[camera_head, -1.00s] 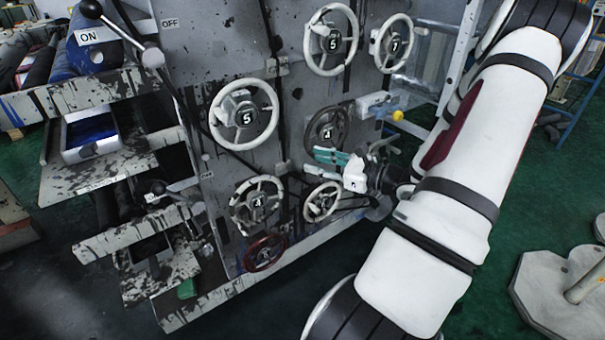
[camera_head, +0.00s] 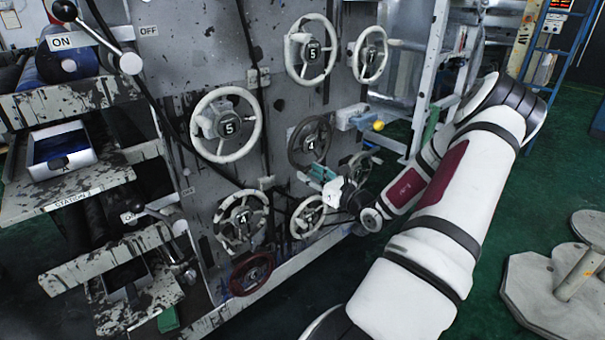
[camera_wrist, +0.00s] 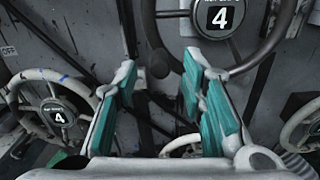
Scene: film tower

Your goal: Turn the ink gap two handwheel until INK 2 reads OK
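The grey panel carries several handwheels; I cannot read which one is ink gap two. In the head view, a dark wheel marked 4 (camera_head: 294,151) is above and left of my gripper (camera_head: 332,184), and a small pale wheel (camera_head: 296,222) is below and left of it. A pale wheel marked 4 (camera_head: 225,221) is farther left. In the wrist view, my gripper (camera_wrist: 160,88) has its teal-padded fingers apart, with nothing between them. The dark wheel (camera_wrist: 163,50) is above the fingers. Part of a pale wheel (camera_wrist: 185,146) shows low between them, mostly hidden. No INK 2 reading is legible.
A red wheel (camera_head: 236,283) is lowest on the panel. Pale wheels (camera_head: 196,128) (camera_head: 292,62) (camera_head: 358,58) are higher up. A yellow knob (camera_head: 378,126) sits near my arm. A grey stand base (camera_head: 530,300) is on the green floor at right.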

